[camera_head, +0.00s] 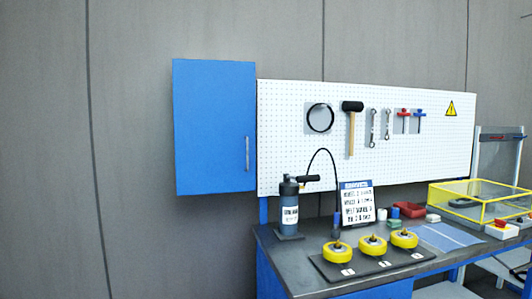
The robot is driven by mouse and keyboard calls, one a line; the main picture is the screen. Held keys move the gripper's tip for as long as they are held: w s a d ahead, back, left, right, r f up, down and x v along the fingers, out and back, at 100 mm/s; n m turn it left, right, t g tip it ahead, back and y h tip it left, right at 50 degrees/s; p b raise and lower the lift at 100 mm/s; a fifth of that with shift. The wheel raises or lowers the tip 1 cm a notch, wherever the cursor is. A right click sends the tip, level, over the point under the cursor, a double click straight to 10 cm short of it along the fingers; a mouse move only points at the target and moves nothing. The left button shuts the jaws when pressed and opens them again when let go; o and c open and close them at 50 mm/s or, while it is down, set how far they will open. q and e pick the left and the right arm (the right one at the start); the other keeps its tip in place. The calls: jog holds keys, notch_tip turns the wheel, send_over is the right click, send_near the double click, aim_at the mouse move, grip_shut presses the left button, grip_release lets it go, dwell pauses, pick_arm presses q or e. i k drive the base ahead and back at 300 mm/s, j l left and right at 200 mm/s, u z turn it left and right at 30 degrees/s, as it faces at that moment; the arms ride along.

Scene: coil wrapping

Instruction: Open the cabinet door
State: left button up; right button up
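The blue wall cabinet (190,140) hangs on the grey wall at the left end of the pegboard. Its flat blue door (215,125) appears shut. A thin vertical metal handle (247,154) sits near the door's lower right edge. Neither of my grippers shows in the head view, so nothing is seen touching the door or handle. The inside of the cabinet is hidden.
A dark-topped workbench (290,262) stands below, with a grey cylinder and hose (289,210), several yellow coils on a black plate (330,268), a sign (357,203) and a yellow-framed box (480,200). A white pegboard (290,150) holds tools. Space before the door looks clear.

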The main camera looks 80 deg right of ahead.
aim_at(214, 101)
jog(key=i+l+z, duration=0.15)
jog(key=z, duration=0.3)
jog(key=i+z, duration=0.65)
jog(key=z, duration=0.25)
jog(key=i+j+z, duration=0.15)
jog(key=z, duration=0.35)
jog(key=i, duration=0.1)
